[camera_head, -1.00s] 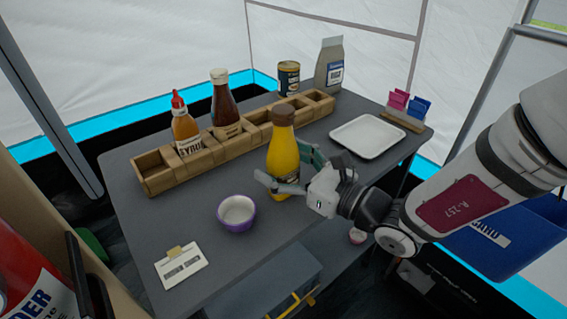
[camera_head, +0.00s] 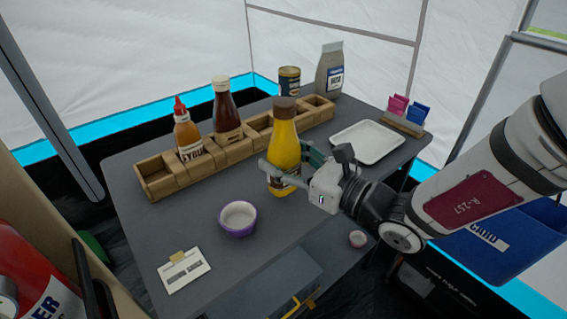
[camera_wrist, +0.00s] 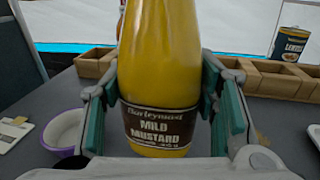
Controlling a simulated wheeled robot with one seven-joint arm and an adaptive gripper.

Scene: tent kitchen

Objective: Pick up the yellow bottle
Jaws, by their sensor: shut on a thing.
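The yellow mustard bottle (camera_head: 285,150) has a brown cap and a dark label, and stands upright over the grey table. In the wrist view the yellow bottle (camera_wrist: 160,60) fills the middle, its label reading "Mild Mustard". My gripper (camera_head: 291,172) is shut on its lower part, a finger on each side. In the wrist view the gripper's green-padded fingers (camera_wrist: 160,108) flank the label. I cannot tell whether the bottle's base is clear of the table.
Behind the bottle is a wooden rack (camera_head: 160,178) with a syrup bottle (camera_head: 187,135) and a brown sauce bottle (camera_head: 225,108). A purple bowl (camera_head: 238,219) stands front left. A white tray (camera_head: 367,142) lies to the right. A label card (camera_head: 184,271) lies at the front left.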

